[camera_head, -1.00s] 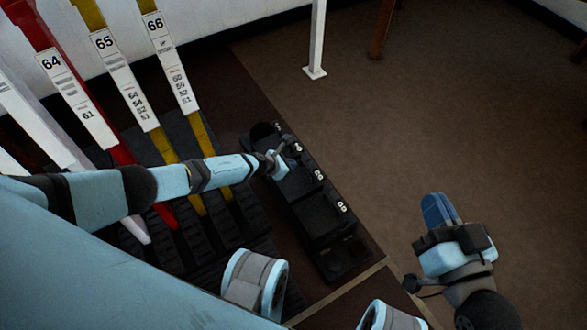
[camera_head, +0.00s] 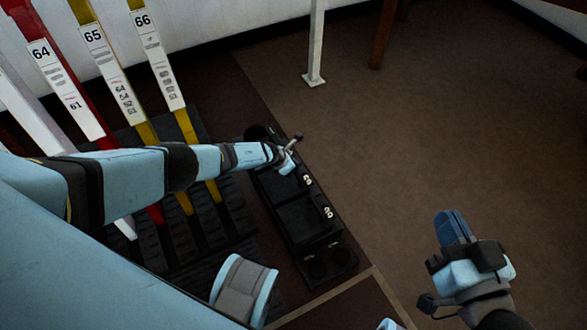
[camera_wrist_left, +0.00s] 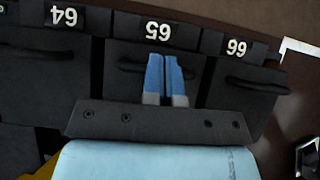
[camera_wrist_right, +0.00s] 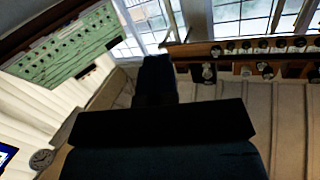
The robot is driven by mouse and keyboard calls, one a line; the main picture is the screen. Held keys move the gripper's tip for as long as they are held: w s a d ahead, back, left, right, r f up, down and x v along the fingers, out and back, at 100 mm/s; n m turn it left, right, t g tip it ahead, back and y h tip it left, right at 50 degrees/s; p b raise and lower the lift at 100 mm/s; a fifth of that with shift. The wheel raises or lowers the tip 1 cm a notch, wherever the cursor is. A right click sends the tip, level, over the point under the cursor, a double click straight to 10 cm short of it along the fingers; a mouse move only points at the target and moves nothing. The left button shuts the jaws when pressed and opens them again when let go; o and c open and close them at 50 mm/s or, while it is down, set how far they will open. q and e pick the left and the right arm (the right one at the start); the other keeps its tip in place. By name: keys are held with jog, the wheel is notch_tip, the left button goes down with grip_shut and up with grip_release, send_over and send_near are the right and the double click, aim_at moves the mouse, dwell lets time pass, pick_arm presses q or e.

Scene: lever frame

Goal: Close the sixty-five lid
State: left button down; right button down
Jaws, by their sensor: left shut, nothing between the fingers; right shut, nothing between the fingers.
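The sixty-five lid (camera_wrist_left: 125,80) is a dark panel in the left wrist view, below its upside-down white 65 label (camera_wrist_left: 159,30). It has a dark handle bar, partly hidden by my fingers. My left gripper (camera_wrist_left: 164,58) is shut and empty, its blue fingertips over the middle of this lid. I cannot tell whether they touch it, or how far the lid is open. In the head view my left gripper (camera_head: 289,160) is over the row of dark boxes, hiding part of it. My right gripper (camera_head: 451,222) is shut and empty over bare floor.
The 64 panel (camera_wrist_left: 50,85) and 66 panel (camera_wrist_left: 240,100) flank the sixty-five lid closely, each with a handle. Numbered levers 64 (camera_head: 66,90), 65 (camera_head: 112,75) and 66 (camera_head: 158,60) stand at the left. A white post (camera_head: 315,45) stands behind. The brown floor (camera_head: 440,120) at right is clear.

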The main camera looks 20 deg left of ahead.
pick_arm(q)
jog(key=shift+b+x, duration=0.5)
jog(key=shift+x, duration=0.3)
jog(key=shift+w+d, duration=0.1)
pick_arm(e)
jog(key=shift+w+d+r+n+t, duration=0.15)
jog(key=shift+w+d+n+t, duration=0.15)
jog(key=shift+w+d+n, duration=0.4)
jog(key=shift+s, duration=0.1)
